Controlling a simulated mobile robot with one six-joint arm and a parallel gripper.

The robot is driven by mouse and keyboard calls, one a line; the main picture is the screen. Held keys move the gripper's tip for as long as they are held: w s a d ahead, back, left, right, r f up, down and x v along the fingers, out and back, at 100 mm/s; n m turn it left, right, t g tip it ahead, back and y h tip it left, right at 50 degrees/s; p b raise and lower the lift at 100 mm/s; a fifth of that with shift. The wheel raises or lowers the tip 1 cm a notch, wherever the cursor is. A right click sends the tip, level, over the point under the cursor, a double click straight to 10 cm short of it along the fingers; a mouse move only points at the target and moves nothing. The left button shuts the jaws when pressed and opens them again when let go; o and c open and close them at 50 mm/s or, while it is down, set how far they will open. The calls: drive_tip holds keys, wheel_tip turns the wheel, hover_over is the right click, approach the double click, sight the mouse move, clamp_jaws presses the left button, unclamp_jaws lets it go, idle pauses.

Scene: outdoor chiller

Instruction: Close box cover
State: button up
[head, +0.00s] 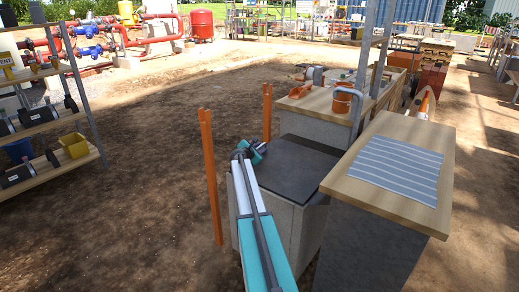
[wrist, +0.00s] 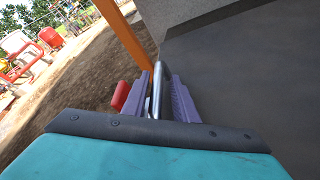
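The box (head: 268,205) is a pale grey cabinet in the middle of the head view. Its dark grey cover (head: 292,166) looks flat or nearly flat on top; a small tilt cannot be ruled out. The cover also fills the right side of the wrist view (wrist: 250,65). My gripper (head: 252,152) is at the cover's left edge. In the wrist view, its purple fingers (wrist: 163,97) stand on either side of a shiny metal bar (wrist: 157,88). Whether they press on the bar is unclear. A small red piece (wrist: 121,95) shows beside the left finger.
Two orange posts (head: 210,175) (head: 267,112) stand to the left of and behind the box. A wood-topped cabinet with a striped sheet (head: 398,168) stands close on the right. A workbench with tools (head: 312,102) is behind. Open dirt ground lies left, before a shelf (head: 50,172).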

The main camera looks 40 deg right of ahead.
drive_tip(key=shift+s+f, duration=0.15)
drive_tip(key=shift+f, duration=0.05)
drive_tip(key=shift+v, duration=0.95)
drive_tip(key=shift+r+p+v, duration=0.1)
drive_tip(key=shift+p+v, duration=0.4)
drive_tip(key=shift+v, duration=2.5)
drive_tip(key=shift+r+p+v, duration=0.15)
drive_tip(key=shift+p+v, duration=0.3)
drive_tip(key=shift+v, duration=2.55)
drive_tip(key=shift+r, duration=0.1)
